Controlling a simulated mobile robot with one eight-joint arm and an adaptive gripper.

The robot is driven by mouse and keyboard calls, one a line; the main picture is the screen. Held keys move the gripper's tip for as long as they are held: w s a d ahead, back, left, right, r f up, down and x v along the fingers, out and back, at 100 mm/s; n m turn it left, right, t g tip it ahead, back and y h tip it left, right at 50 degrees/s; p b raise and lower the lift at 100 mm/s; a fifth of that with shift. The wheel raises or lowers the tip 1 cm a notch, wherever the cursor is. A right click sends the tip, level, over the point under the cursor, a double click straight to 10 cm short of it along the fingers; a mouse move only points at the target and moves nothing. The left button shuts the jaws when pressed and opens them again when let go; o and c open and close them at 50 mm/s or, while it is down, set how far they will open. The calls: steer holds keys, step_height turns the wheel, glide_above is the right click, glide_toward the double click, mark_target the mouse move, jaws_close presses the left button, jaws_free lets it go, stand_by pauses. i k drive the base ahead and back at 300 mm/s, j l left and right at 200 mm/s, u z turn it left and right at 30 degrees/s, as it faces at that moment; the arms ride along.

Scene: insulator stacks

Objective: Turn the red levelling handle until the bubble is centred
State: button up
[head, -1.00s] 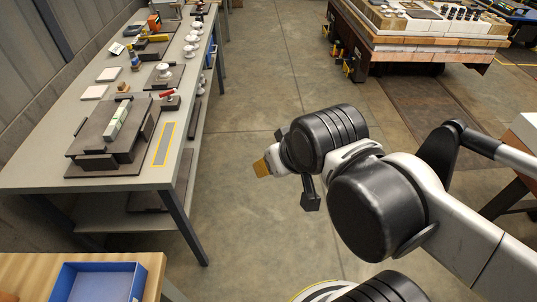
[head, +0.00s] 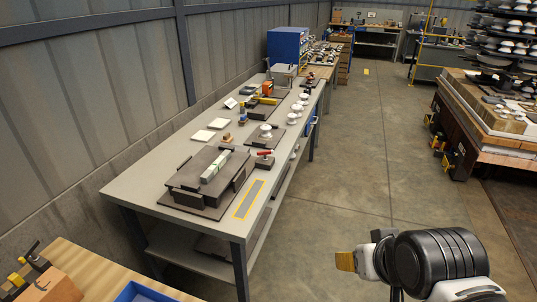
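The red levelling handle (head: 264,153) sits on a small dark base near the right edge of the long grey bench. To its left is a stacked dark plate fixture (head: 187,181) with a pale green bar-shaped level (head: 215,167) lying across its top. The bubble is too small to make out. My gripper (head: 345,261) shows only as an ochre tip at the lower right, over the floor, well apart from the bench and the handle. The rest of it is hidden or cut off, so its opening does not show.
The grey bench (head: 150,191) carries white insulator pieces (head: 304,97), pale tiles (head: 203,135) and a yellow-outlined strip (head: 249,199). A blue bin (head: 143,293) is on a wooden table at lower left. The aisle floor (head: 357,170) is clear. A loaded table stands right.

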mark_target(265, 153)
steer(key=i, duration=1.15)
